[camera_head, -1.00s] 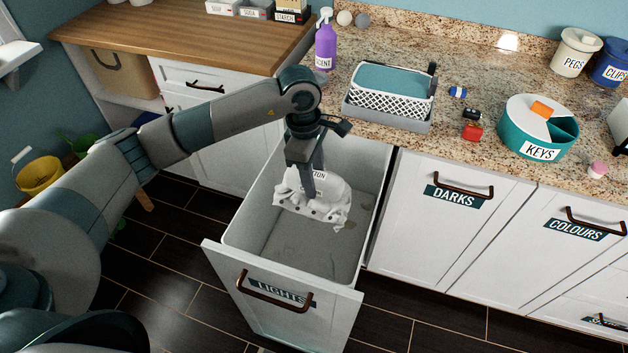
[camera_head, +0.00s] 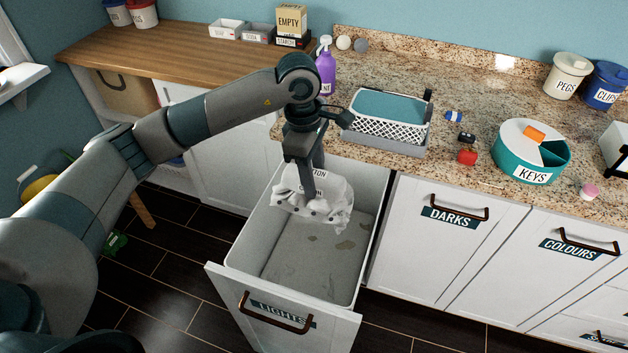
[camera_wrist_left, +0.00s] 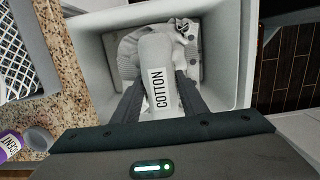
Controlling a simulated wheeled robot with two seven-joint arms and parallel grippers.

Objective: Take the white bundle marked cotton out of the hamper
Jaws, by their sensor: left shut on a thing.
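The white bundle marked COTTON (camera_head: 322,202) is at the back of the open pull-out hamper marked LIGHTS (camera_head: 312,262). My left gripper (camera_head: 309,190) comes down from above and is shut on the bundle. In the left wrist view the bundle (camera_wrist_left: 158,70) sits between the two fingers, its COTTON label facing the camera, with the hamper walls around it. In the head view the bundle's top is near the rim and its lower edge appears above the hamper floor. The gripper hides part of its label. My right gripper is not in view.
The closed DARKS front (camera_head: 440,240) is right of the hamper. A wooden counter (camera_head: 190,55) is at left.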

